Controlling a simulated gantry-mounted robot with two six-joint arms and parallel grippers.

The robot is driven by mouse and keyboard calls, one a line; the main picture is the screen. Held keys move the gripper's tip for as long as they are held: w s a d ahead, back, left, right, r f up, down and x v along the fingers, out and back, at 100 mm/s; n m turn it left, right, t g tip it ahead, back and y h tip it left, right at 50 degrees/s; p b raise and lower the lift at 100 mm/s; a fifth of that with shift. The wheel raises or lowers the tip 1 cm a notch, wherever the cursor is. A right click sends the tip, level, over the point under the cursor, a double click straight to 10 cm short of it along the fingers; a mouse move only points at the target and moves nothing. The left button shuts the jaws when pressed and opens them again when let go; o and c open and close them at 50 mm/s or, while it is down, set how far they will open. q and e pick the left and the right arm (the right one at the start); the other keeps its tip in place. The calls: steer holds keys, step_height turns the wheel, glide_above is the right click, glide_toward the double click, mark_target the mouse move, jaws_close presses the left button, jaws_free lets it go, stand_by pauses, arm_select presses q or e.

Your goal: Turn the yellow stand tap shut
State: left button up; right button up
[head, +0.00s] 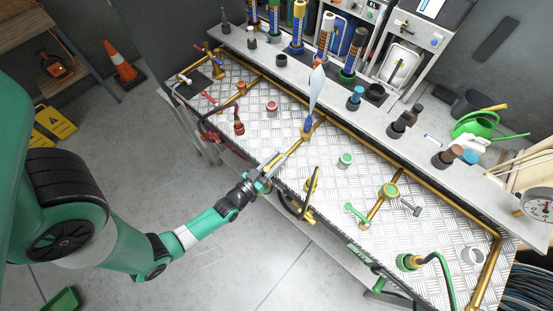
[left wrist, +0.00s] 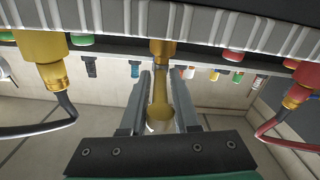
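I cannot tell for sure which part is the tap's handle. A brass arm runs from this fitting toward the bench's front edge. My left gripper (head: 268,170) is at that edge, near the end of the brass arm. In the left wrist view its two fingers (left wrist: 162,95) lie on either side of a brass part (left wrist: 160,100), with narrow gaps; I see no clear grip. My right gripper is not in view.
A yellow hose fitting with a black hose (left wrist: 45,65) hangs from the bench to one side, and a red hose (left wrist: 282,125) to the other. A rear shelf (head: 285,72) holds several bottles. The floor in front is clear.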

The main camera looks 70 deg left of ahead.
arm_select(q)
jaws_close()
stand_by(1.1)
